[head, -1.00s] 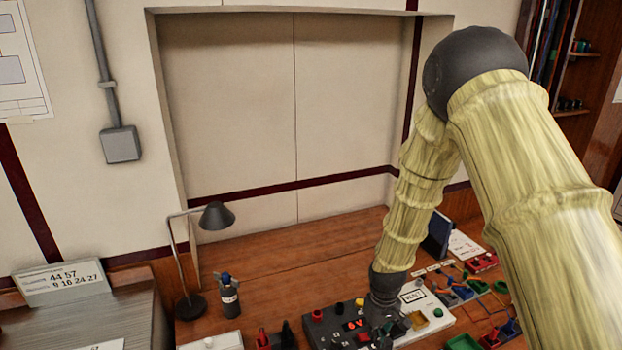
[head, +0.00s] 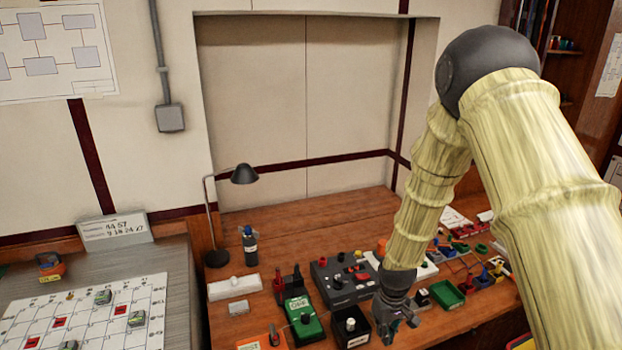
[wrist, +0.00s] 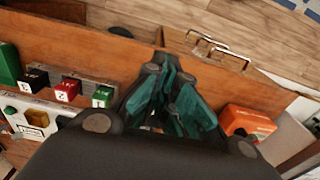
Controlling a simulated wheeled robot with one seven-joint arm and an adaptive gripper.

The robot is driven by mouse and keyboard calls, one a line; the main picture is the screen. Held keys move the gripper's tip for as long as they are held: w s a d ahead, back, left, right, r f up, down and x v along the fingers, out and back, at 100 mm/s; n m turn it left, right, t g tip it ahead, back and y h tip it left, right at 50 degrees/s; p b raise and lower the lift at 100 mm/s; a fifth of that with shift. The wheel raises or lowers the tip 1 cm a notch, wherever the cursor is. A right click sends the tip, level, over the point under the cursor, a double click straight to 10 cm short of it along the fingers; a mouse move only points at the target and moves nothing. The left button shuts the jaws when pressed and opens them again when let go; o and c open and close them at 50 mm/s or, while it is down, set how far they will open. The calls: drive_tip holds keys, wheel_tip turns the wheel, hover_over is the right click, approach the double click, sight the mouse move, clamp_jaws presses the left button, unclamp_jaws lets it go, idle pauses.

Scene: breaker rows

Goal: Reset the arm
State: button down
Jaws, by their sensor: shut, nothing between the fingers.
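My arm comes in from the right in the head view, bent at a dark elbow joint, with its forearm hanging down over the wooden bench (head: 290,232). My gripper (head: 410,320) is at the lower end, above the front part of the bench, right of a black box with a knob (head: 351,326). In the wrist view my gripper (wrist: 172,92) shows with its teal-lined fingers closed together. Nothing shows between the fingers.
A grey panel with knobs (head: 337,290), a green pedal-like box (head: 304,320) and a green tray (head: 447,293) crowd the bench. A lamp (head: 243,174) and dark bottle (head: 250,244) stand behind. A gridded board (head: 85,312) lies left. The bench's back middle is bare.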

drive_tip(key=s+d+f+m+b, duration=0.2)
drive_tip(key=s+f+b, duration=0.2)
drive_tip(key=s+f, duration=1.35)
drive_tip(key=s+f+m+b, duration=0.1)
drive_tip(key=s+f, duration=0.2)
drive_tip(key=s, duration=0.6)
drive_tip(key=s+d+f+m+b, duration=0.1)
drive_tip(key=s+f, duration=0.3)
drive_tip(key=s, duration=0.4)
drive_tip(key=shift+s+b, duration=0.35)
drive_tip(key=shift+b, duration=0.3)
